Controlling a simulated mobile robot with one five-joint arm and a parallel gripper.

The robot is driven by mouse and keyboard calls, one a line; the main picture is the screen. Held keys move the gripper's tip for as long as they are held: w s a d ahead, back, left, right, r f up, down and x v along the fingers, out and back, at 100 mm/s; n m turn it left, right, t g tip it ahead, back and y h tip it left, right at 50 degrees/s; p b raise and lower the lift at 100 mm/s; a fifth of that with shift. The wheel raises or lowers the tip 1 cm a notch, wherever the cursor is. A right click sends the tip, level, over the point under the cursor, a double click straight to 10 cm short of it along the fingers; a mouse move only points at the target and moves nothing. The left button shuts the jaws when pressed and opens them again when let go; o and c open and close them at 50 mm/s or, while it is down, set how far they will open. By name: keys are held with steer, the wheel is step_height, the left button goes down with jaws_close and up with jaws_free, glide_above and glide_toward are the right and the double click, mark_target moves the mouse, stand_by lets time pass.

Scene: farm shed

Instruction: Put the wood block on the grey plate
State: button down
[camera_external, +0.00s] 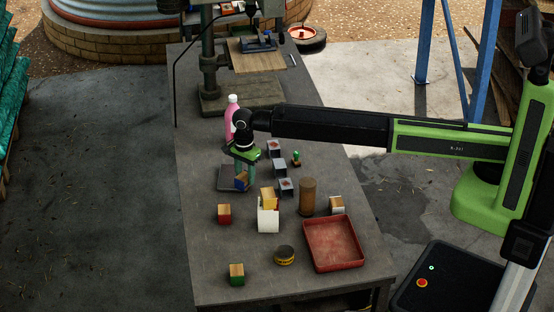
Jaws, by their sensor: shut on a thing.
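My gripper (243,176) points down and is shut on a small wood block (241,182) with a blue face. The grey plate (225,184) is a dark flat square on the left side of the table. The block is over or on the right part of the plate. I cannot tell if it touches the plate. My gripper and the block hide part of the plate.
Red (224,214) and green (236,274) wood blocks stand nearer the front. A pink bottle (231,113) and a drill press (209,75) are behind.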

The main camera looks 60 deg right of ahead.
mark_target(245, 174)
steer(key=c, duration=1.3)
jaws_free()
steer(key=shift+f, duration=0.1)
steer(key=shift+c, duration=0.2)
steer(key=o, duration=0.4)
steer(key=shift+o, duration=0.2)
step_height(245, 174, up, 12)
steer(key=p, duration=1.2)
steer(key=shift+r, duration=0.25)
